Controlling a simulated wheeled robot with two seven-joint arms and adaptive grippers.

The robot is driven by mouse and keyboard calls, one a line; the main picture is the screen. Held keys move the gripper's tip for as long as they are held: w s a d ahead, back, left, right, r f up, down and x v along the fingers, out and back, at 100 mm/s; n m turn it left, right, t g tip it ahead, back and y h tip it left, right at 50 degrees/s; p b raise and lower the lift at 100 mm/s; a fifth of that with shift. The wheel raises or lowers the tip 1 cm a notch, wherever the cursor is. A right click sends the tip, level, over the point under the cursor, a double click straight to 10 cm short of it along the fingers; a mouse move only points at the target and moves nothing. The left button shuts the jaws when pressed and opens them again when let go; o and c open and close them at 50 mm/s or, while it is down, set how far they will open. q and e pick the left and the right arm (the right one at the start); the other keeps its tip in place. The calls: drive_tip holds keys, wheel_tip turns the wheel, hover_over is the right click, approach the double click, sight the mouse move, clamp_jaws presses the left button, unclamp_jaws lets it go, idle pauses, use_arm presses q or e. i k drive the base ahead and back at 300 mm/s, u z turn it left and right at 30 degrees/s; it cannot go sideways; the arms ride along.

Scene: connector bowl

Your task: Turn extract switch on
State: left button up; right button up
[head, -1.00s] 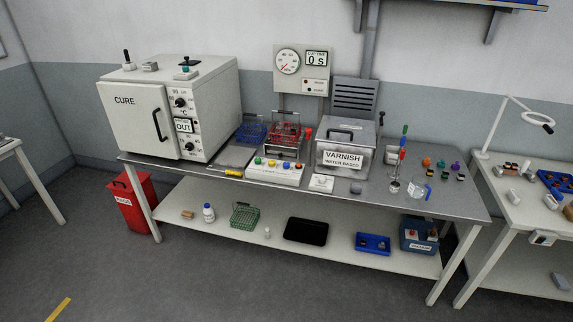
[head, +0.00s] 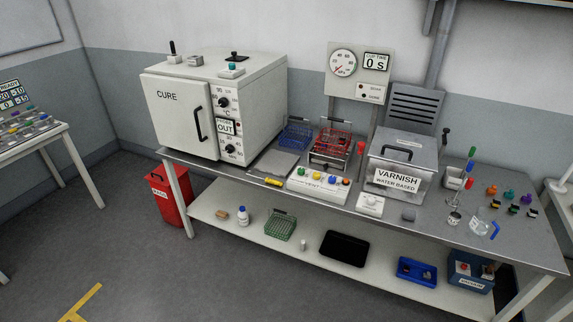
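No switch with a readable "extract" label shows in the head view. A small white box (head: 370,204) lies on the steel bench in front of the varnish tank; its markings are too small to read. A dark louvred vent panel (head: 412,108) stands behind the tank, with a black-tipped lever (head: 445,134) to its right. I cannot tell which of these is the extract switch, or its position. Neither of my grippers is in view.
The steel bench (head: 470,238) holds the CURE oven (head: 180,115), a white button panel (head: 318,190), red and blue wire baskets and the varnish tank (head: 400,165). A gauge panel (head: 358,72) stands behind. A red bin (head: 165,197) is on the floor. The front floor is clear.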

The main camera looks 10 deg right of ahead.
sight(332, 180)
drive_tip(key=u, duration=0.4)
drive_tip(key=i, duration=2.25)
drive_tip(key=z, duration=0.4)
